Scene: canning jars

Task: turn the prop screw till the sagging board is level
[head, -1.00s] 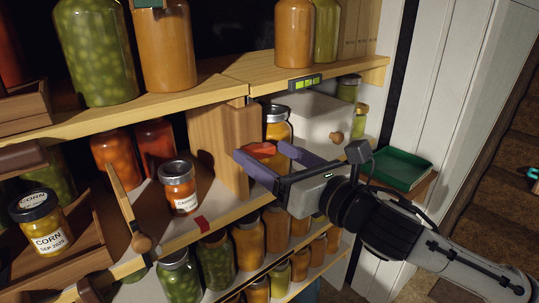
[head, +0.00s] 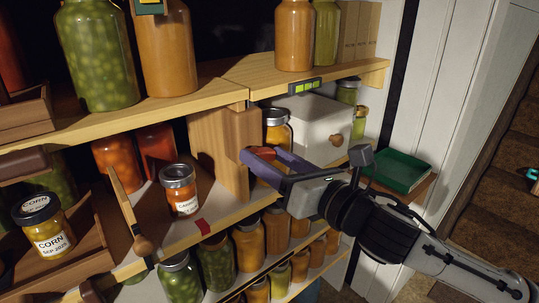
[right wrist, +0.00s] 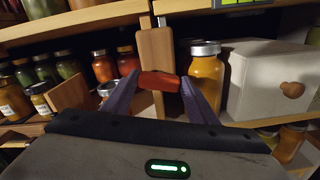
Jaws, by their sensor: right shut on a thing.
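The right-hand upper board (head: 350,72) meets the left upper board (head: 150,108) at a seam. A small level with a lit green window (head: 304,86) sits on the right board's front edge. I cannot tell whether the board is exactly level. My left gripper is not in view.
An orange jar (right wrist: 205,75) and a white drawer box (head: 318,125) stand close right of the gripper. A labelled carrot jar (head: 180,190) stands on the lower shelf, left of it. Tall jars (head: 295,35) load the upper boards. A green tray (head: 400,172) is at right.

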